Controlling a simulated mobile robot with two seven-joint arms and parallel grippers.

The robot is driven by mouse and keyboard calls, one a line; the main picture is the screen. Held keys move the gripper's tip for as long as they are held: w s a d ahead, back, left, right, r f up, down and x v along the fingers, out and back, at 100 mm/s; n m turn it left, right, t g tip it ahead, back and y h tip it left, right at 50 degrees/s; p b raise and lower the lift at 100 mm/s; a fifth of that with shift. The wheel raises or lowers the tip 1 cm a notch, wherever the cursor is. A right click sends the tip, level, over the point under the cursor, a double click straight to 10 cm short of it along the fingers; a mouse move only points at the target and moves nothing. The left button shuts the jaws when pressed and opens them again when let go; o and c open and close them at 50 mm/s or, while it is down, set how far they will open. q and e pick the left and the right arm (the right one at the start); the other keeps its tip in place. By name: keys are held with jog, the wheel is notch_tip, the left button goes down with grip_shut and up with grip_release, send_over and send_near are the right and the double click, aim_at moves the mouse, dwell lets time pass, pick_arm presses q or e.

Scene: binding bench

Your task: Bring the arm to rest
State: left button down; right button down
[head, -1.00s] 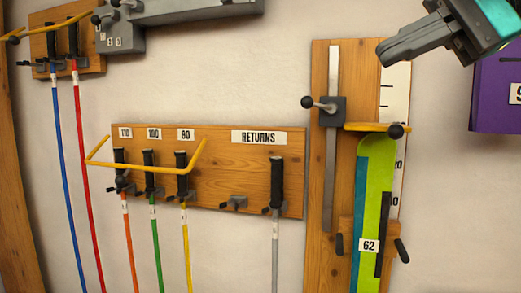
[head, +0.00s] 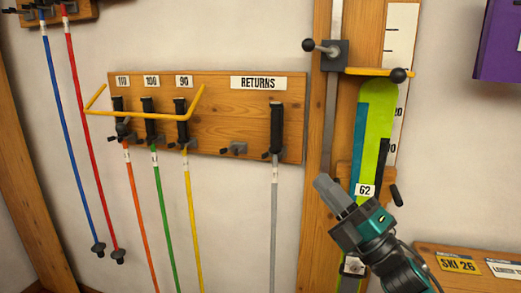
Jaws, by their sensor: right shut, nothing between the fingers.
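My right gripper (head: 328,192) is shut and empty. It is in the lower right of the head view, in front of the wooden measuring board (head: 321,130) and just left of the lower part of the green and blue ski (head: 378,105) with the label 62. I cannot tell whether it touches the board. Its arm comes in from the bottom right. My left gripper is not in view.
A returns rack (head: 230,120) with several poles hangs left of the board, a yellow bar (head: 143,114) across part of it. A slider with a black knob (head: 308,45) sticks out above. A purple box (head: 497,45) is at the upper right, a labelled wooden surface (head: 430,250) at the lower right.

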jog(key=s+d+f+m+h, duration=0.25)
jog(key=f+m+h, duration=0.35)
jog(key=f+m, duration=0.4)
jog(key=s+d+f+m+h, duration=0.2)
jog(key=s+f+m+h, duration=0.2)
jog(key=f+m+h, duration=0.55)
jog(key=s+d+f+m+g, duration=0.1)
jog(key=s+f+m+g, duration=0.5)
jog(key=s+f, duration=0.9)
notch_tip(320, 180, down, 4)
jog(key=shift+r+g, duration=0.15)
jog(key=shift+g, duration=0.25)
jog(key=shift+d, duration=0.1)
